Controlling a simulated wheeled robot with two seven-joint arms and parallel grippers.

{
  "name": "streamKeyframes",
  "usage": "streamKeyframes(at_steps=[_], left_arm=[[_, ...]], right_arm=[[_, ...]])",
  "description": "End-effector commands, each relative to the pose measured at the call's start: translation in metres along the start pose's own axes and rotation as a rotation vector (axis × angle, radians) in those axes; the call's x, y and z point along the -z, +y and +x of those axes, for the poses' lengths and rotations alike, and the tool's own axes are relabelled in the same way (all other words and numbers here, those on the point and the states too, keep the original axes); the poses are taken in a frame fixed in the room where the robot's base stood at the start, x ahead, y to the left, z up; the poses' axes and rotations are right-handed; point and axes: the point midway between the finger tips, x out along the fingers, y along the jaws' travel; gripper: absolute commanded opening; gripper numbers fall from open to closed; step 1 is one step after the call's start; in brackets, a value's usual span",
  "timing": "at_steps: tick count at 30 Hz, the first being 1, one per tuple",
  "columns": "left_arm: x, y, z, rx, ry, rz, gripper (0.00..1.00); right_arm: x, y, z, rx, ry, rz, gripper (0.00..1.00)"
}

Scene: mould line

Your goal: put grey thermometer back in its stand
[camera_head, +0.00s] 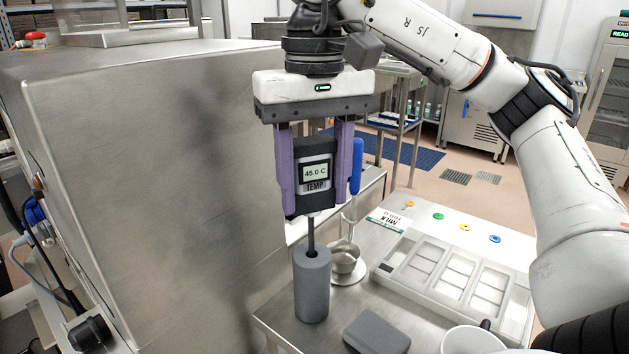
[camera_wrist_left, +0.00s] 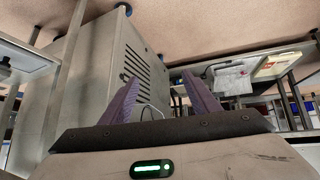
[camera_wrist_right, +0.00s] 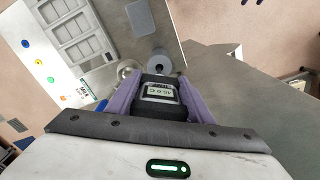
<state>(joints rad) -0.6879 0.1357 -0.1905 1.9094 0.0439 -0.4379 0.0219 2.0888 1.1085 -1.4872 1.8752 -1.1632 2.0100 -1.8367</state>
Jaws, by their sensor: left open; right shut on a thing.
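The grey thermometer (camera_head: 314,187) has a dark body, a display reading 45.0 C and a thin probe pointing down. My right gripper (camera_head: 315,203) is shut on its body and holds it upright. The stand (camera_head: 312,289) is a grey cylinder with a hole in its top, directly below the thermometer. The probe's lower end meets the hole in the head view; I cannot tell how deep it is. The right wrist view shows the thermometer (camera_wrist_right: 159,91) just in front of the stand (camera_wrist_right: 161,63). My left gripper (camera_wrist_left: 162,88) is open and empty, away from the stand.
A large steel cabinet (camera_head: 160,180) stands close at the left. A ladle with a blue handle (camera_head: 357,166) is behind the stand. A mould tray (camera_head: 455,280), a grey block (camera_head: 376,334) and a white cup (camera_head: 472,340) are on the steel table to the right.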

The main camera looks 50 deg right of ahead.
Motion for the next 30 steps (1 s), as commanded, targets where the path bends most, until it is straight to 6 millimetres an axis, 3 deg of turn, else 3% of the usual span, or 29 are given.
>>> streamKeyframes(at_steps=[30], left_arm=[[-0.013, 0.007, 0.024, -0.015, 0.008, 0.013, 0.56]], right_arm=[[0.000, 0.000, 0.053, 0.000, 0.000, 0.001, 0.23]])
